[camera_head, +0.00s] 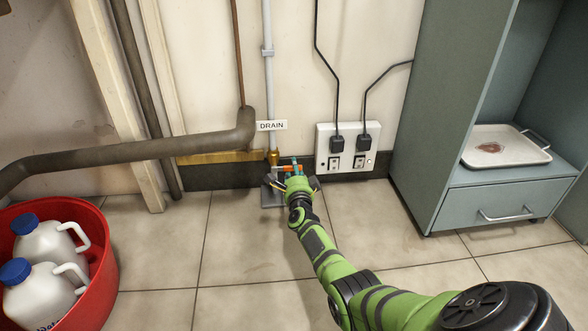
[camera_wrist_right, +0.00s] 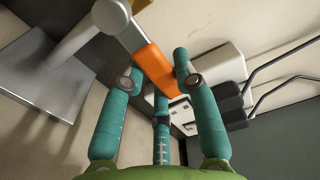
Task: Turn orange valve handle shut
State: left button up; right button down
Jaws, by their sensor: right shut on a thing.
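The orange valve handle (camera_wrist_right: 158,69) shows in the right wrist view, joined at its upper left to a grey metal valve body (camera_wrist_right: 128,35). My right gripper (camera_wrist_right: 158,72) is shut on the handle, with its teal fingers on either side of it. In the head view my right gripper (camera_head: 290,172) reaches down to the valve at the foot of the pipe below the DRAIN label (camera_head: 271,126). A little of the orange handle (camera_head: 293,168) shows there, and my gripper hides most of it. My left gripper is not in view.
A white socket panel (camera_head: 346,134) with two plugged cables is close right of the valve. A thick brown pipe (camera_head: 130,151) runs along the wall at left. A red tub (camera_head: 103,272) with white jugs stands at left, a cabinet (camera_head: 430,120) at right. The middle floor is clear.

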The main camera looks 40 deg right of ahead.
dwell(0.3)
jog(key=c, duration=0.9)
grip_release()
